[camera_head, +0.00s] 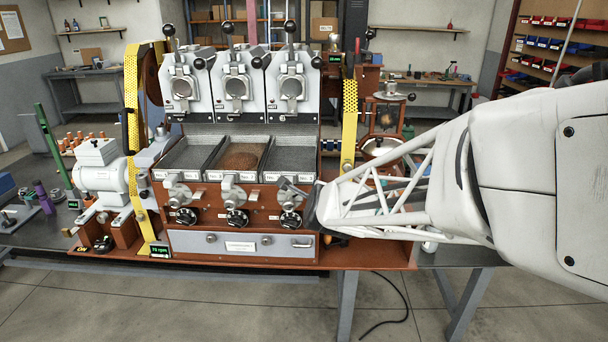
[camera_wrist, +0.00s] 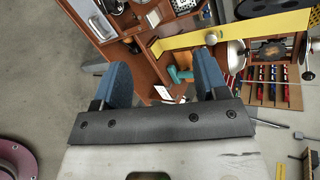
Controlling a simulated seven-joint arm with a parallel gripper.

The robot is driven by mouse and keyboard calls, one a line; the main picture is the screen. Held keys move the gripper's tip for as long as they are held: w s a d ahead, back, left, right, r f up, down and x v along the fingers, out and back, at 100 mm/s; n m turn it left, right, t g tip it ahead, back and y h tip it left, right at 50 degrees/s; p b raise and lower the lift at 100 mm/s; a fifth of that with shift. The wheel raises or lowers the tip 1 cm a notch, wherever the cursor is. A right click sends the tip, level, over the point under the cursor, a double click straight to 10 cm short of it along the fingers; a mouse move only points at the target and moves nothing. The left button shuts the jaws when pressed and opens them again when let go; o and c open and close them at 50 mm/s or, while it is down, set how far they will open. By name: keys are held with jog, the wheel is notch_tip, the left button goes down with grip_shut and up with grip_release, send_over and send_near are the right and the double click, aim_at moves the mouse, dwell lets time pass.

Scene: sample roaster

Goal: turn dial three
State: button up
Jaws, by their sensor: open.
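Three black dials sit in a row low on the brown front of the roaster, in the head view. Dial one (camera_head: 186,216) is at the left, dial two (camera_head: 236,218) in the middle and dial three (camera_head: 290,219) at the right. My gripper (camera_head: 318,207) is close to the right of dial three, and I cannot tell if it touches. In the wrist view my gripper (camera_wrist: 163,75) shows two blue-padded fingers spread apart, with no dial between them. The fingertips are hard to make out in the head view.
Grey trays stand above the dials; the middle tray (camera_head: 239,143) holds brown grains. A silver lever handle (camera_head: 290,190) sits just above dial three. A grey drawer (camera_head: 240,244) lies below. Yellow belts (camera_head: 349,118) flank the machine. A teal object (camera_wrist: 180,74) shows beyond my fingers.

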jog(key=w+a+f+m+t+h, duration=0.1)
jog(key=w+a+f+m+t, duration=0.2)
jog(key=w+a+f+m, duration=0.3)
jog(key=m+t+h, duration=0.2)
jog(key=m+h, duration=0.1)
jog(key=m, duration=0.6)
send_near(288, 208)
jog(key=w, duration=0.3)
jog(key=shift+w+d+f, duration=0.15)
jog(key=shift+w+d, duration=0.05)
jog(key=shift+d, duration=0.1)
jog(key=shift+w, duration=0.2)
jog(key=shift+w+d, duration=0.15)
jog(key=shift+w, duration=1.65)
jog(key=shift+w+d, duration=0.1)
jog(key=shift+w, duration=1.75)
jog(key=c, duration=0.9)
jog(key=shift+n, duration=0.4)
